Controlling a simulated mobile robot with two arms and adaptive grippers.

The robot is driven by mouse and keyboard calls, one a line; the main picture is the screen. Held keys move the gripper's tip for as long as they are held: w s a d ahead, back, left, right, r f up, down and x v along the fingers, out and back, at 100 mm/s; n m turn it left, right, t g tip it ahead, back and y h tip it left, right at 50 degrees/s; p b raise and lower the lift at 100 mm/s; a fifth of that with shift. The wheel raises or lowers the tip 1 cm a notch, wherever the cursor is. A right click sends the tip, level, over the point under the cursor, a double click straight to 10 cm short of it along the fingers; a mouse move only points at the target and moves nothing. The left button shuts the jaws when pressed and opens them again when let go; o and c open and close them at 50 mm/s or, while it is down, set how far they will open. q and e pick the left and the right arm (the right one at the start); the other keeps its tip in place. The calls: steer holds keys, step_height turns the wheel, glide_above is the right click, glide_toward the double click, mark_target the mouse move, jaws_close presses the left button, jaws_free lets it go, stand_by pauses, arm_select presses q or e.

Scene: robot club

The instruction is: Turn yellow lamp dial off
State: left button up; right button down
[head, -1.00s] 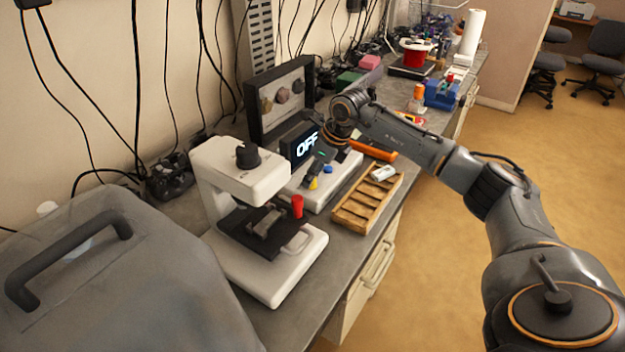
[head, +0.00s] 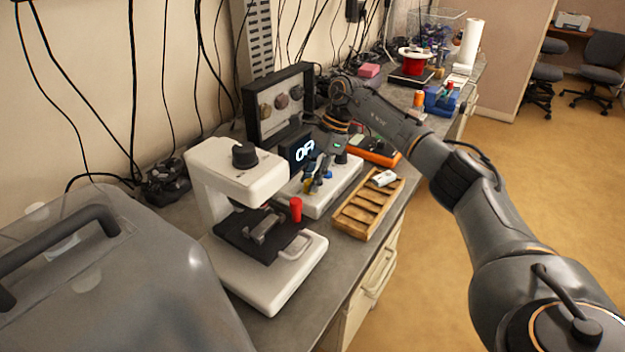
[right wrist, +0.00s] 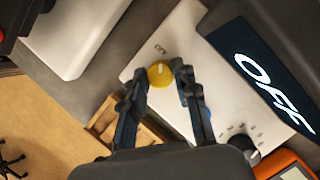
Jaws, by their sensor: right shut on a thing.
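The white lamp box (head: 322,201) stands on the bench and carries a display panel (head: 302,147). The panel reads OFF in the right wrist view (right wrist: 272,92); an arm part covers some of it in the head view. The yellow dial (right wrist: 160,73) sits on the box's top face, its pale pointer line visible. My right gripper (right wrist: 158,80) reaches down over the box and is shut on the yellow dial, one finger on each side. A blue knob (right wrist: 182,95) is partly hidden behind the right finger. My left gripper is not in view.
A white microscope (head: 265,260) with a red cylinder (head: 296,209) stands left of the box. A wooden tray (head: 362,222) lies to the right at the bench edge. An orange device (head: 383,155) and a framed black panel (head: 253,118) stand behind.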

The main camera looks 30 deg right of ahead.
steer(key=shift+w+n+g, duration=0.1)
steer(key=shift+n+g, duration=0.3)
steer(key=shift+n, duration=0.5)
steer(key=c, duration=1)
jaws_free()
steer(key=v, duration=1.2)
